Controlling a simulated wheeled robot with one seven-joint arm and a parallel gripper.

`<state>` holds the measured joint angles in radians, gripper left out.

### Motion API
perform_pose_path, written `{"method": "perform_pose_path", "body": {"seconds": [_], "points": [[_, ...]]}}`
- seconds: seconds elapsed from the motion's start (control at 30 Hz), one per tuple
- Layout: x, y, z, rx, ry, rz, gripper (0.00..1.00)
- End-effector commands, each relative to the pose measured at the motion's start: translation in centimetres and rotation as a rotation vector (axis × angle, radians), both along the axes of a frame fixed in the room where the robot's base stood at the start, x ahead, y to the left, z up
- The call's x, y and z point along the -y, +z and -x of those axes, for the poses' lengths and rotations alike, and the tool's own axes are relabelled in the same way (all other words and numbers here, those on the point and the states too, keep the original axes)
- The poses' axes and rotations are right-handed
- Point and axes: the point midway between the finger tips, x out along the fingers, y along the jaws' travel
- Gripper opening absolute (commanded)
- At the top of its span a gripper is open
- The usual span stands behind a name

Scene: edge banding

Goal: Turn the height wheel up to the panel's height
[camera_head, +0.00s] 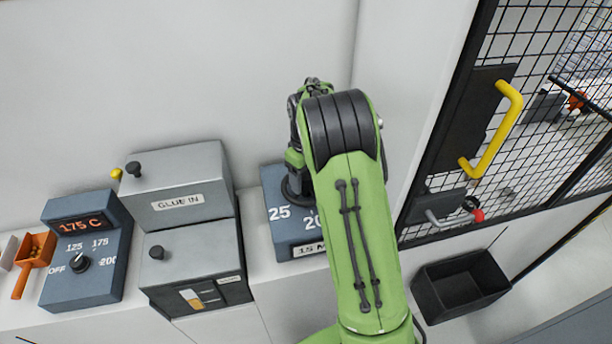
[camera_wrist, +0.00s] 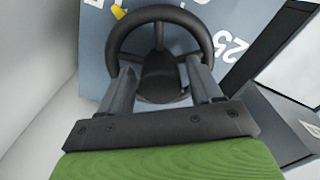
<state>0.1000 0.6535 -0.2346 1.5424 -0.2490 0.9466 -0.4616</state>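The dark height wheel (camera_wrist: 160,15) fills the upper middle of the wrist view, with a round hub (camera_wrist: 160,82) and spokes. It sits on a blue-grey dial box (camera_wrist: 258,18) with white marks; "25" is readable and a yellow pointer tip (camera_wrist: 118,12) shows near the rim. My gripper (camera_wrist: 160,68) is open, with its two fingers apart on either side of the hub at the wheel. I cannot tell whether they touch it. In the head view the dial box (camera_head: 308,240) shows "25", "20" and a "15 M" label; my arm hides much of it and the wheel.
Left of the dial box stand the grey "GLUE IN" box (camera_head: 180,185) and a temperature box (camera_head: 85,250) reading 175 C. An orange scoop (camera_head: 35,250) lies at far left. At right are a mesh door with a yellow handle (camera_head: 497,125) and an empty black bin (camera_head: 460,290).

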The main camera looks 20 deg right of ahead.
Motion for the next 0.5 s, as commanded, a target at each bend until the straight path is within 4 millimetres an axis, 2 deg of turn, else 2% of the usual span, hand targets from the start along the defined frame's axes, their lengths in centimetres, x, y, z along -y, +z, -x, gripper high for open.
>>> {"method": "perform_pose_path", "body": {"seconds": [0.03,0.3,0.5], "points": [[0.00,0.02,-0.01,0.000,0.000,0.000,0.56],[-0.01,0.04,-0.02,0.000,0.000,0.000,0.14],[-0.02,0.06,-0.02,0.001,-0.010,0.000,0.14]]}}
